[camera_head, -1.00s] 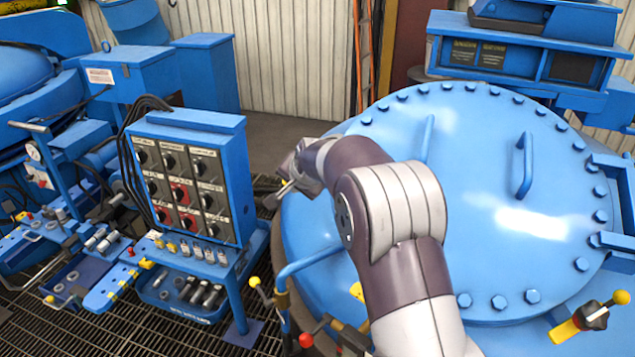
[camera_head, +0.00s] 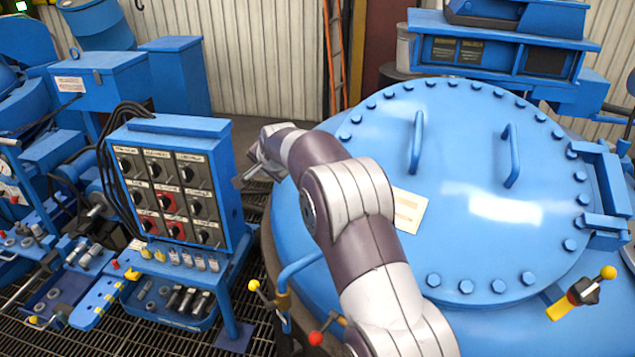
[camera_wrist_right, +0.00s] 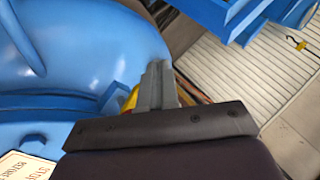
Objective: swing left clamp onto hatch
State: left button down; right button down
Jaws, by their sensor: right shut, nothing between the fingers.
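The round blue hatch (camera_head: 470,255) with a bolted rim and two handles fills the right half of the head view. It also shows at the left of the right wrist view (camera_wrist_right: 80,45). The left clamp shows only as a red ball knob (camera_head: 316,338) and a bit of lever at the hatch's lower left; my arm hides the rest. Another clamp (camera_head: 580,292), with a yellow ball and yellow end, sits at the lower right. My right gripper (camera_head: 246,176) is shut and empty, beyond the hatch's left edge, beside the control panel. Its fingers (camera_wrist_right: 157,85) show together in the wrist view. My left gripper is out of view.
The control panel (camera_head: 170,185) stands close left of my right gripper. A yellow-knobbed lever (camera_head: 254,285) and blue pipe (camera_head: 300,266) stand at the hatch's lower left. A label plate (camera_head: 409,211) lies on the hatch beside my arm. Grating floor lies between panel and hatch.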

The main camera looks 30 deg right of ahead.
jog(key=shift+w+d+r, duration=0.1)
jog(key=shift+w+r, duration=0.1)
jog(key=shift+w, duration=0.5)
